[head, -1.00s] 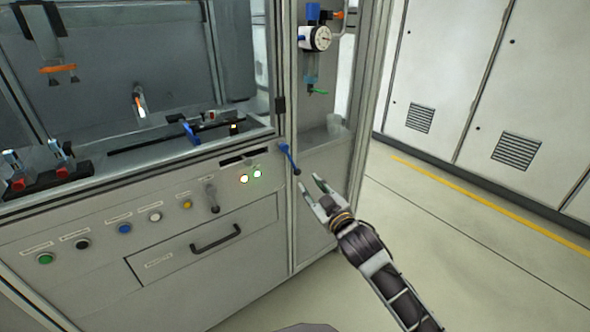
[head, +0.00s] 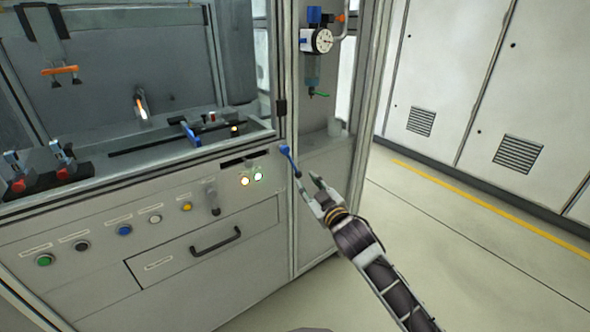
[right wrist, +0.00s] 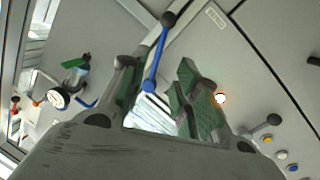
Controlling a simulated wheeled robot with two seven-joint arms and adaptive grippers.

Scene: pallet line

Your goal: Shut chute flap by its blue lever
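The blue lever (head: 290,160) with a dark knob at its lower end is on the front of the grey machine, by the corner post. It also shows in the right wrist view (right wrist: 158,55), where its blue end appears in the gap between the fingers and its dark knob lies beyond them. My right gripper (head: 308,182) is open, just below and right of the lever's knob. Its green-padded fingers (right wrist: 158,92) stand apart with nothing gripped; contact with the lever cannot be told. The chute flap cannot be made out clearly. My left gripper is out of view.
A dark slot (head: 244,158) and two lit lamps (head: 252,179) are left of the lever. A grey lever (head: 212,197), several buttons and a drawer handle (head: 216,241) share the panel. A pressure gauge (head: 322,40) is above. Floor at right is clear.

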